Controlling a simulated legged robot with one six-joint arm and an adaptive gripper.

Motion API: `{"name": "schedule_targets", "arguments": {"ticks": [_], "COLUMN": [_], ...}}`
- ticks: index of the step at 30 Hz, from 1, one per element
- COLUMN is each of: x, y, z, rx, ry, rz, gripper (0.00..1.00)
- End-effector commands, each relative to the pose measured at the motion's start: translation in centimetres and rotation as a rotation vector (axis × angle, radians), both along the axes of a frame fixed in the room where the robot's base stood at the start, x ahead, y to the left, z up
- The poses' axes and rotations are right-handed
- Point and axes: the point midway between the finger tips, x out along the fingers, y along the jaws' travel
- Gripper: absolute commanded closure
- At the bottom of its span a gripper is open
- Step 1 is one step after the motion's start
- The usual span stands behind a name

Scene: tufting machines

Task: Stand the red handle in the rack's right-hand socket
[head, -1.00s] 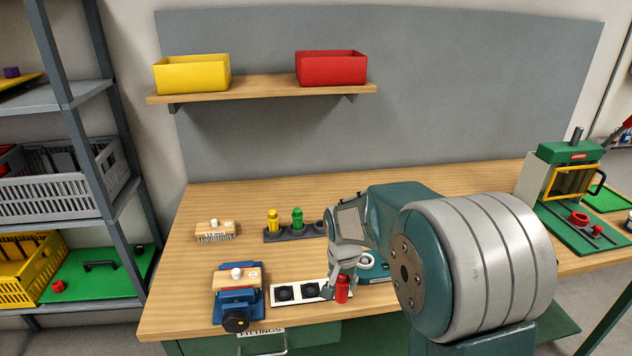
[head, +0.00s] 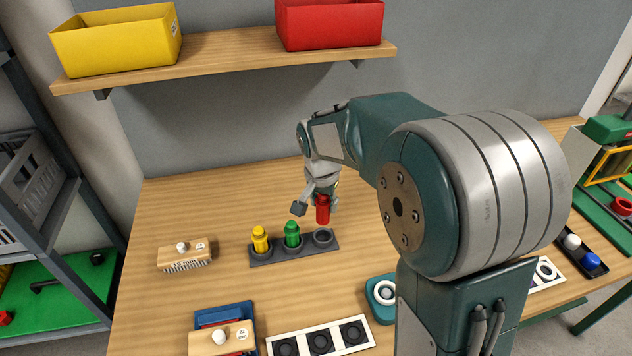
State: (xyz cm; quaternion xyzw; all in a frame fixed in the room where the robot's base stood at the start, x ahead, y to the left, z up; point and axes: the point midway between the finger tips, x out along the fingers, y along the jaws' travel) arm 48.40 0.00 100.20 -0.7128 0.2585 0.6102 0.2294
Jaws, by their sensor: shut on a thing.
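The red handle (head: 323,210) is held upright in my gripper (head: 318,197), which is shut on it. It hangs just above the right-hand socket (head: 323,237) of the dark rack (head: 307,247), and a small gap seems to lie between them. The right-hand socket is empty. A yellow handle (head: 260,239) stands in the rack's left socket and a green handle (head: 292,234) in the middle one. Part of my gripper is hidden behind its own near finger and the handle.
A brush (head: 184,255) lies left of the rack. A white strip with black round sockets (head: 320,341), a blue fixture (head: 222,316) and a teal round-topped device (head: 382,293) are in front. A shelf (head: 230,52) with yellow and red bins hangs above.

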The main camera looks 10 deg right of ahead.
Motion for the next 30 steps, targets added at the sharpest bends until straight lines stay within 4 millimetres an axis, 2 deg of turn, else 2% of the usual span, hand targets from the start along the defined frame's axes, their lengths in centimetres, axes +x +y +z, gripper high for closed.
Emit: {"name": "schedule_targets", "arguments": {"ticks": [8, 21, 30], "x": [0.0, 0.0, 0.0], "y": [0.1, 0.1, 0.1], "z": [-0.7, -4.3, -4.9], "rx": [-0.002, -0.001, -0.001], "ry": [0.002, 0.002, 0.0], "rz": [-0.004, -0.004, -0.004], "gripper": [0.98, 0.98, 0.98]}}
